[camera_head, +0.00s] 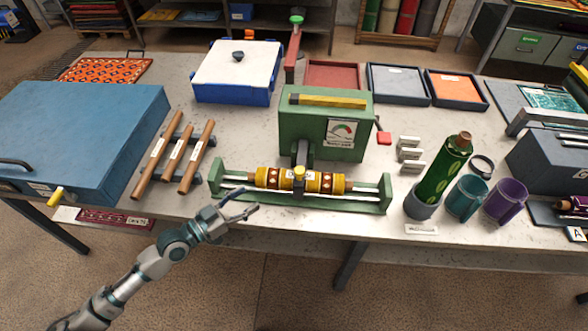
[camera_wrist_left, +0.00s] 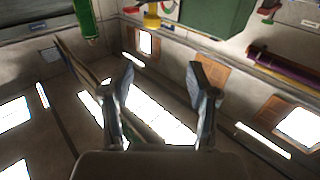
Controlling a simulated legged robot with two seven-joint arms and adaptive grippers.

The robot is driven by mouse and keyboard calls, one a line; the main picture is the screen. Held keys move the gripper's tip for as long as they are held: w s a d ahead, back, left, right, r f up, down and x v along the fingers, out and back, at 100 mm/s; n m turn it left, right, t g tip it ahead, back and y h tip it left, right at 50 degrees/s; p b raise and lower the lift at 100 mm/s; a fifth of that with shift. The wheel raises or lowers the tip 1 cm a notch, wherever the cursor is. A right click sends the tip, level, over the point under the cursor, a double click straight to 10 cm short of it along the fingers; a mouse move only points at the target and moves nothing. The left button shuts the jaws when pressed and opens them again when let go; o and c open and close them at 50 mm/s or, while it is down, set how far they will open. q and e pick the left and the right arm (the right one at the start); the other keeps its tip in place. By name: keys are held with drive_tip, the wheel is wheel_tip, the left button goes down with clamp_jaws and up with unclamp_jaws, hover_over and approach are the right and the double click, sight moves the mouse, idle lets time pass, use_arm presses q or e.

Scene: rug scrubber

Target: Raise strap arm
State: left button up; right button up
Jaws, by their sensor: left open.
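A green machine box (camera_head: 325,125) with a dial and a yellow bar on top stands mid-table. A dark arm (camera_head: 303,153), seemingly the strap arm, runs from its front down over a yellow and brown patterned roll (camera_head: 326,182). The arm is low and ends in a yellow knob (camera_head: 299,172). The roll lies in a green cradle (camera_head: 370,194). My left gripper (camera_head: 250,199) is open and empty in front of the cradle's left part, apart from the knob. In the left wrist view the open fingers (camera_wrist_left: 161,82) point toward the yellow knob (camera_wrist_left: 152,20).
Wooden rods (camera_head: 172,155) on a rack and a big blue case (camera_head: 75,135) stand to the left. A green bottle (camera_head: 443,172) and cups (camera_head: 506,202) stand right. A red handle (camera_head: 384,138) sticks out from the box's right side. Space before the table is free.

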sight(295, 172)
use_arm(q)
drive_tip(key=p+x, duration=0.1)
drive_tip(key=x, duration=0.4)
drive_tip(key=p+x, duration=0.1)
drive_tip(key=x, duration=0.5)
drive_tip(key=p+x, duration=0.1)
drive_tip(key=x, duration=0.4)
drive_tip(key=shift+s+d+r, duration=0.1)
drive_tip(key=shift+s+d, duration=0.15)
drive_tip(key=shift+d, duration=0.3)
drive_tip(key=shift+w+d, duration=0.45)
drive_tip(key=shift+d, duration=0.7)
drive_tip(key=shift+c, duration=1.2)
drive_tip(key=shift+d, duration=0.15)
drive_tip(key=c, duration=0.8)
drive_tip(key=shift+w+a+f, duration=0.1)
drive_tip(key=shift+a+f, duration=0.1)
drive_tip(key=shift+a, duration=0.1)
clamp_jaws()
drive_tip(key=shift+w+a, duration=0.1)
drive_tip(key=shift+a, duration=0.25)
use_arm(e)
drive_tip(key=s+d+f, duration=0.2)
drive_tip(key=s+f, duration=0.3)
drive_tip(key=f, duration=0.2)
